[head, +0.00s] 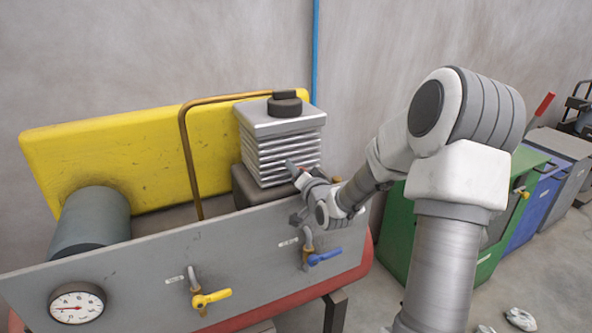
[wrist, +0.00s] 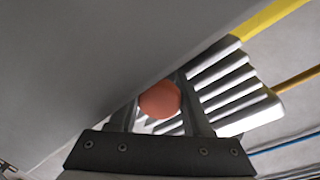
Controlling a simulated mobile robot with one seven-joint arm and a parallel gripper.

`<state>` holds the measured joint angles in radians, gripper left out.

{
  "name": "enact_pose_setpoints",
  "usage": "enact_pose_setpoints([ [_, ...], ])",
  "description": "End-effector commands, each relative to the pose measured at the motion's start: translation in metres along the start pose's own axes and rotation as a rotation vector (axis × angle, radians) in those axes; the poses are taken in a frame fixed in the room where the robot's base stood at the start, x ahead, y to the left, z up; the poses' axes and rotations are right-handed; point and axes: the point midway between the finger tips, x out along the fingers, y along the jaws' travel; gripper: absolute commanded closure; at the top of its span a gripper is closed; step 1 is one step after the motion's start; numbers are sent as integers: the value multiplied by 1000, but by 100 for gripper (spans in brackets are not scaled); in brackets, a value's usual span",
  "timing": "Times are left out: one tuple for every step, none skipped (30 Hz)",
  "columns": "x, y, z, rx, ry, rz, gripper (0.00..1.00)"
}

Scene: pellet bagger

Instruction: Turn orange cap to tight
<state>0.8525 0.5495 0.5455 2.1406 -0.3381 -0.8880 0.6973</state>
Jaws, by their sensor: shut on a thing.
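The orange cap (wrist: 160,99) is round and shows between the two dark fingers of my gripper (wrist: 158,105) in the wrist view. My gripper is shut on it, with a finger on either side. In the head view my gripper (head: 299,177) is at the lower right of the silver finned block (head: 283,150), behind the grey front panel. The cap is mostly hidden by the gripper there. I see no mark that shows how tight the cap is. The fins also show beside the fingers in the wrist view (wrist: 232,92).
The grey panel (head: 130,265) carries a yellow-handled valve (head: 211,298), a blue-handled valve (head: 324,257) and a round gauge (head: 76,303). A bent copper pipe (head: 190,160) stands left of the block, before a yellow guard (head: 110,150). Green (head: 398,235) and blue (head: 530,215) cabinets stand right.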

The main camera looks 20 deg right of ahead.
Motion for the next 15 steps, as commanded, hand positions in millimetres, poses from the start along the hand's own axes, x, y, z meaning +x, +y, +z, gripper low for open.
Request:
enact_pose_setpoints([
  [0, 2, -1, 2, 3, 4, 100],
  [0, 2, -1, 2, 3, 4, 100],
  [0, 2, -1, 2, 3, 4, 46],
  [0, 2, -1, 2, 3, 4, 41],
  [0, 2, -1, 2, 3, 4, 35],
  [0, 2, -1, 2, 2, 4, 28],
  [0, 2, -1, 1, 2, 4, 23],
  [0, 2, -1, 1, 1, 4, 23],
  [0, 2, 0, 1, 1, 4, 23],
  [0, 2, 0, 1, 1, 4, 23],
  [0, 2, 0, 1, 0, 5, 23],
  [0, 2, 0, 1, 0, 5, 23],
  [0, 2, 0, 1, -1, 5, 23],
  [0, 3, 0, 1, -1, 6, 23],
  [0, 3, 1, 2, -1, 6, 23],
])
